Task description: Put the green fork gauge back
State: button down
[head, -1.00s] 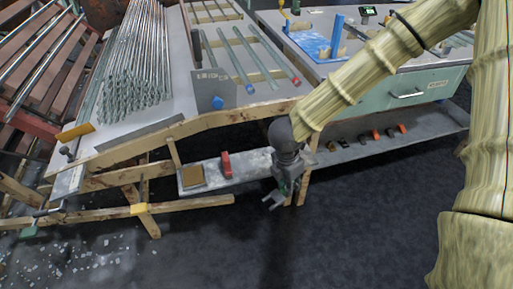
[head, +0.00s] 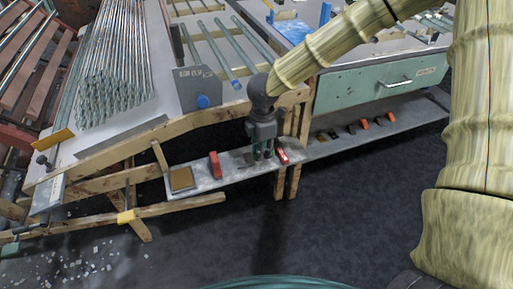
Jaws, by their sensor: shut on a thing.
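My gripper (head: 263,153) hangs pointing down over the narrow grey lower shelf (head: 236,166), between a red tool on the left and a red-and-white tool on the right. It is shut on a small dark green piece, which I take to be the green fork gauge (head: 268,151). Most of the gauge is hidden by the fingers, so its fork shape does not show. The gripper's tips are close to the shelf surface; I cannot tell whether the gauge touches it.
The red tool (head: 215,165) and a brown square pad (head: 181,179) occupy the shelf's left. The red-and-white tool (head: 282,156) is close on the right. Several small tools lie on the right-hand shelf (head: 350,139).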

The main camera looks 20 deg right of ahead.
jog(key=w, duration=0.5)
jog(key=shift+w+f, duration=0.1)
jog(key=shift+f, duration=0.2)
jog(key=shift+f+b, duration=0.75)
jog(key=shift+f, duration=0.95)
jog(key=c, duration=1.3)
grip_release()
notch_tip(320, 180, up, 12)
jog(key=p, duration=0.2)
jog(key=shift+p, duration=0.4)
